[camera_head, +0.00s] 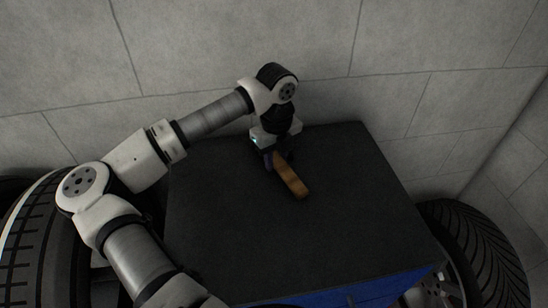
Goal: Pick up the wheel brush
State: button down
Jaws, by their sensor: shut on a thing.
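The wheel brush (292,180) shows as a brown wooden handle near the back middle of the dark top of a blue cabinet (340,220). Its handle points toward the front right. My gripper (273,161) points down at the brush's back-left end and is shut on it. The fingertips and the gripped end of the brush are partly hidden by the gripper body. I cannot tell whether the brush touches the cabinet top or is a little above it.
A large tyre (478,250) stands at the right of the cabinet, and another tyre (35,245) stands at the left, partly behind my arm. A grey tiled wall (430,60) is close behind. The cabinet top is otherwise clear.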

aim_at(276, 157)
jog(key=shift+r, duration=0.1)
notch_tip(276, 157, up, 20)
jog(key=b, duration=0.3)
jog(key=shift+b, duration=0.35)
jog(key=c, duration=1.8)
grip_release()
jog(key=shift+c, duration=1)
